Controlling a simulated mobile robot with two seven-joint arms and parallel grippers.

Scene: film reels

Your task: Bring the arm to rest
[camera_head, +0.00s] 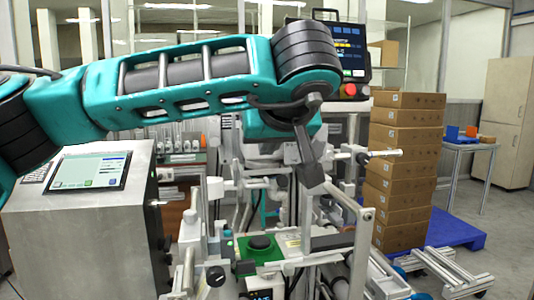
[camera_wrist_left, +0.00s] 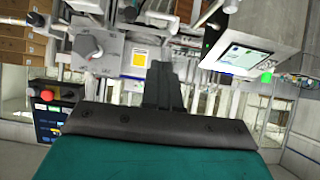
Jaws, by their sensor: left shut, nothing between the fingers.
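My left arm comes in from the left across the upper part of the head view, a teal arm with dark grey joints. It is raised in front of the machine. My left gripper (camera_head: 314,178) hangs down from the arm's end, above the machine's white frame parts. It is shut and empty. In the left wrist view my left gripper (camera_wrist_left: 163,70) shows as closed dark fingers with nothing between them. My right gripper is not in view.
A metal console with a screen (camera_head: 92,170) stands at the left. A machine with a green block (camera_head: 262,249) and white posts fills the middle. Stacked cardboard boxes (camera_head: 405,140) stand on a blue pallet (camera_head: 455,233) at the right. Grey floor is clear at far right.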

